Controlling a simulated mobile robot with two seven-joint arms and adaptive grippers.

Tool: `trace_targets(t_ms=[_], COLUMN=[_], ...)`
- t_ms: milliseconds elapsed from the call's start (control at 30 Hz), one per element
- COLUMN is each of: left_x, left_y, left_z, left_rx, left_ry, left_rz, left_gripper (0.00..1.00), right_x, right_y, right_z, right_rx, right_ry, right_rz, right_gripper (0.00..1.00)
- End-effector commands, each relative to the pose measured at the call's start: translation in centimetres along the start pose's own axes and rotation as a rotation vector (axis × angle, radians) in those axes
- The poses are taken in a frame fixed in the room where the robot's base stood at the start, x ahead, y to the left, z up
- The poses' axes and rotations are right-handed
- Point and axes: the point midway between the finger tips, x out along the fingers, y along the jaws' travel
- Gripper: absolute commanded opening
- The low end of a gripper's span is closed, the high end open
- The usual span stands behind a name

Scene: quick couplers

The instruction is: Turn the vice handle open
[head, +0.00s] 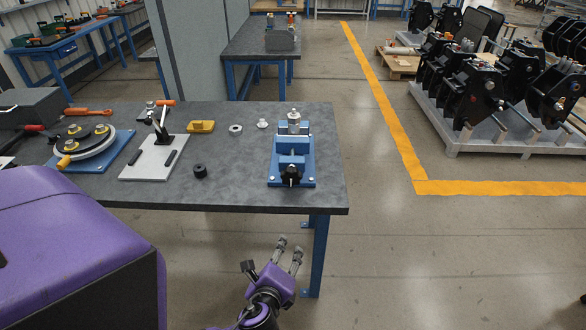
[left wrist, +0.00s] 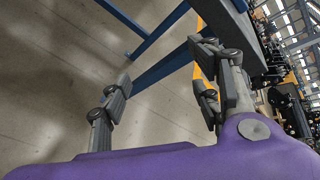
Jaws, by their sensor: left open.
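The blue vice (head: 306,172) stands near the right end of the grey workbench (head: 235,185). Its dark handle (head: 291,176) is at the front, facing me. A silver metal fitting (head: 294,116) stands upright at the vice's back end. My left gripper (head: 289,247) is open and empty, below and in front of the bench edge, apart from the vice and its handle. In the left wrist view the fingers (left wrist: 165,75) are spread beside a blue bench leg (left wrist: 160,68), with floor behind. The vice is not seen there. My right gripper is not in view.
On the bench left of the vice are a black ring (head: 200,171), a yellow block (head: 201,127), a toggle clamp on a white plate (head: 140,170) and a round fixture (head: 85,145). Floor right of the bench is clear up to the yellow line (head: 395,120).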

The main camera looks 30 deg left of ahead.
Motion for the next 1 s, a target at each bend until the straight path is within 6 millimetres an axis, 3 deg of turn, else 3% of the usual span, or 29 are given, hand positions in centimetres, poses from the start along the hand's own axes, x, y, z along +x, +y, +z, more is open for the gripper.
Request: trace_targets(t_ms=[33,100,200,300,467,800,1000], left_x=[1.6,2.8,3.4,3.5,4.6,9.3,10.3], left_y=[-2.9,-6.7,-10.8,-13.0,-14.2,-15.6,-15.8], left_z=[1.5,3.9,6.4,7.7,8.7,10.4,10.7], left_rx=[0.180,0.404,0.616,0.723,0.755,0.752,0.749], left_ry=[-0.079,-0.200,-0.339,-0.419,-0.445,-0.442,-0.439], left_rz=[-0.053,-0.102,-0.135,-0.144,-0.146,-0.147,-0.147], left_gripper=[0.58,0.58,0.58,0.58,0.58,0.58,0.58], right_x=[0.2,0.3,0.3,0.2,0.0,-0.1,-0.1], right_y=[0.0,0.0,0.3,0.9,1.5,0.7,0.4], right_z=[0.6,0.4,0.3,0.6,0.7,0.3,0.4], right_rx=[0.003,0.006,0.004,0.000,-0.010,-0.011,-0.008], right_ry=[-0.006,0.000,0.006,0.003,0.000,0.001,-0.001], right_rz=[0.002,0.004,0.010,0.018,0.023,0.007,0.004], right_gripper=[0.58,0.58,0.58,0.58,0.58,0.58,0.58])
